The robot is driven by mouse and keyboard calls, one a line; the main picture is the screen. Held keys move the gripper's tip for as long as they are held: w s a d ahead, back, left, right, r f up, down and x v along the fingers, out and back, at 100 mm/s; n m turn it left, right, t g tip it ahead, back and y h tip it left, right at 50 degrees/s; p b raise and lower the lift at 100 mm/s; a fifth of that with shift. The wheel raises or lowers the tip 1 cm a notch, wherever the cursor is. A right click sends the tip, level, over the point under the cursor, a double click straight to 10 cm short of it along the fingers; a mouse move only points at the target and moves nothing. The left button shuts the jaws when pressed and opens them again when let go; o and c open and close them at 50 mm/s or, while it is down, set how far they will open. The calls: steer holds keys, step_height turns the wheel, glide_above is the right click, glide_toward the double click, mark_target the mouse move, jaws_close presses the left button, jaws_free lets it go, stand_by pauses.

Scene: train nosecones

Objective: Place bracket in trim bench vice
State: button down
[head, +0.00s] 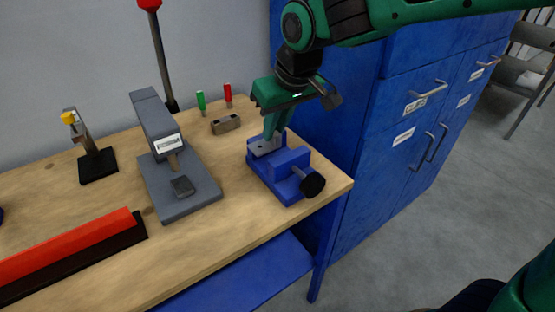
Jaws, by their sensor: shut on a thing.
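The blue trim bench vice (286,162) stands near the right end of the wooden bench, its black knob toward the front right. My green gripper (272,134) points down over the back of the vice. It is shut on a small grey metal bracket (263,147), which sits low at the vice's jaws. The fingers hide part of the bracket. I cannot tell whether it rests on the vice or how deep it sits between the jaws.
A grey press (158,130) stands left of the vice. Behind are a small grey-brown block (226,124) and green (201,100) and red (228,95) upright pieces. A red bar (65,250) lies front left. Blue cabinets (400,130) stand at the right.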

steer(key=w+d+r, duration=0.2)
steer(key=w+d, duration=0.1)
steer(key=w, duration=0.2)
glide_toward(281, 153)
steer(key=shift+w+a+r, duration=0.1)
steer(key=shift+w+a, duration=0.35)
steer(key=shift+w, duration=0.25)
steer(key=shift+f, duration=2.25)
steer(key=c, duration=1.7)
jaws_free()
steer(key=shift+f, duration=0.1)
steer(key=v, duration=1.2)
steer(key=shift+s, duration=0.1)
